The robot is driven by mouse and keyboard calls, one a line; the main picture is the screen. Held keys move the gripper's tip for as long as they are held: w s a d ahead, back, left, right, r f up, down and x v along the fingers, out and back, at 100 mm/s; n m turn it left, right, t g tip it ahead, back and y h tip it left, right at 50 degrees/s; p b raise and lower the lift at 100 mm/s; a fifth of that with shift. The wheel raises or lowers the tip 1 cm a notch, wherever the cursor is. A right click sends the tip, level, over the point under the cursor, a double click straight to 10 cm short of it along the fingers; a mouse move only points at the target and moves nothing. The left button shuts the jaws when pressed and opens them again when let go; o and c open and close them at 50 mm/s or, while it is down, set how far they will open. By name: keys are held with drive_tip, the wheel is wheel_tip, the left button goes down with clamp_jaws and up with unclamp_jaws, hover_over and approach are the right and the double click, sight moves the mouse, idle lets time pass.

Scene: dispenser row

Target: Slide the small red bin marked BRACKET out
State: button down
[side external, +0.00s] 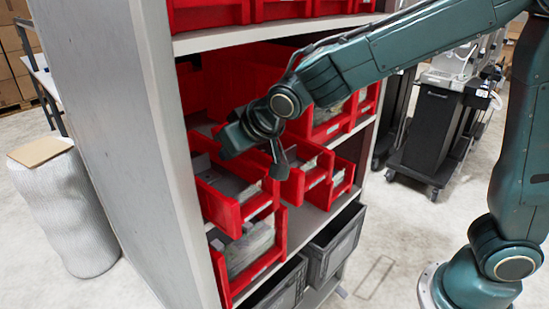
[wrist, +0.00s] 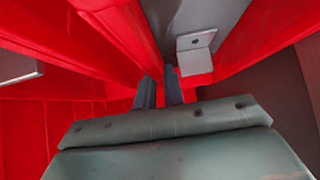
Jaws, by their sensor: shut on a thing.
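Several small red bins (side external: 237,212) stand in a row on the middle shelf, with pale labels too small to read, so I cannot tell which one is marked BRACKET. My gripper (side external: 276,166) is down at this row, between the left bin and its neighbour (side external: 318,181). In the wrist view my gripper (wrist: 159,88) has its two dark fingers close together on a thin red bin wall (wrist: 133,30). A grey angled metal bracket (wrist: 195,52) shows just right of that wall. The lower finger ends are hidden by the wall.
The grey rack side (side external: 125,120) is close on the left. The upper shelf edge (side external: 270,36) runs above my wrist. A larger red bin (side external: 250,257) with wrapped goods and dark grey crates (side external: 335,245) are below. Open floor lies in front of the rack.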

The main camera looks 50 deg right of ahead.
drive_tip(key=shift+s, duration=1.25)
drive_tip(key=c, duration=1.4)
unclamp_jaws()
drive_tip(key=shift+c, duration=0.2)
drive_tip(key=shift+s, duration=0.1)
drive_tip(key=v, duration=1.3)
drive_tip(key=shift+s+r, duration=0.2)
drive_tip(key=shift+r, duration=0.1)
